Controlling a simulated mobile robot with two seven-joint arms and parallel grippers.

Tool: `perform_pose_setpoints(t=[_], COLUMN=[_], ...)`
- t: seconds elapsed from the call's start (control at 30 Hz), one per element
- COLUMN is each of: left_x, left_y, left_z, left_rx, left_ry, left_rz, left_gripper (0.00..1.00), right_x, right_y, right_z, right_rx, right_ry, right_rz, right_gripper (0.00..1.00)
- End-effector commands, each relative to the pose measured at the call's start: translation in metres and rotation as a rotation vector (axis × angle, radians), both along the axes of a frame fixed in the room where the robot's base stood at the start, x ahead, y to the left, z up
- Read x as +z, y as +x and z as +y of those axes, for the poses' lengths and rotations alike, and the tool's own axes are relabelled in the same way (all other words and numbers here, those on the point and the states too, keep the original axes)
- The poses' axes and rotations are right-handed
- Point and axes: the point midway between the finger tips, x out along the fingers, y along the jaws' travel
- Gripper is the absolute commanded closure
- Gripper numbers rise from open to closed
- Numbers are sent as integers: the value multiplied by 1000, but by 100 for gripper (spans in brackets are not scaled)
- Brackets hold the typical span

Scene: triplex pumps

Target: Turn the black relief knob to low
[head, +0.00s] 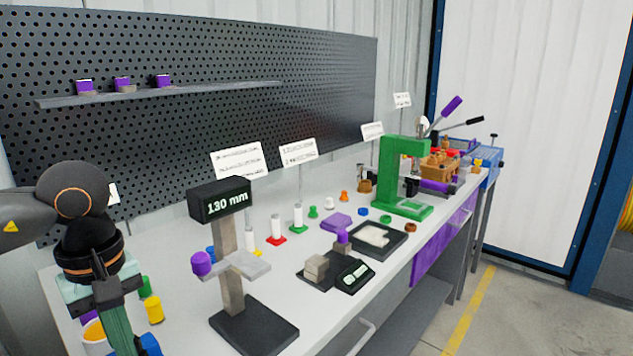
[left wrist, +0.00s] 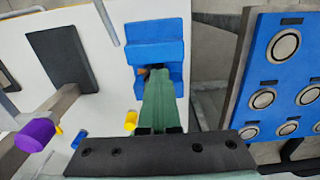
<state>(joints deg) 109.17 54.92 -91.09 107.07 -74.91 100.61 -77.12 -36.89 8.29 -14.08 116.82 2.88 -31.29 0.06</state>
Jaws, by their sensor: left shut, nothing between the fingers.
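My left gripper (head: 121,338) points down at the lower left of the head view, over the near end of the bench. In the left wrist view its green fingers (left wrist: 158,105) are together with nothing between them. Their tips are over or beside a blue block-shaped fixture (left wrist: 155,32), and contact cannot be told. I cannot pick out the black relief knob with certainty. A small dark knob-like top (head: 494,138) shows on the blue equipment at the far end of the bench, too small to identify. My right gripper is not in view.
A height gauge (head: 220,200) reading 130 mm stands right of my left gripper. A green C-shaped press (head: 386,172) and a brown block assembly (head: 440,166) stand farther along the bench (head: 190,285). A blue panel with round metal faces (left wrist: 250,85) is at right in the wrist view.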

Motion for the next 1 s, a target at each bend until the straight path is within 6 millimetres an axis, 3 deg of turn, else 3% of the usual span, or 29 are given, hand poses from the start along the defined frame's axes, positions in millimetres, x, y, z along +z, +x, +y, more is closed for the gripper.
perform_pose_setpoints(t=[1.0], left_x=[0], left_y=[13], left_z=[-8], left_rx=[7], left_ry=[2], left_rz=[-6], left_gripper=[100], right_x=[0], right_y=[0], right_z=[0], right_rx=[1], right_ry=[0], right_rz=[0], right_gripper=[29])
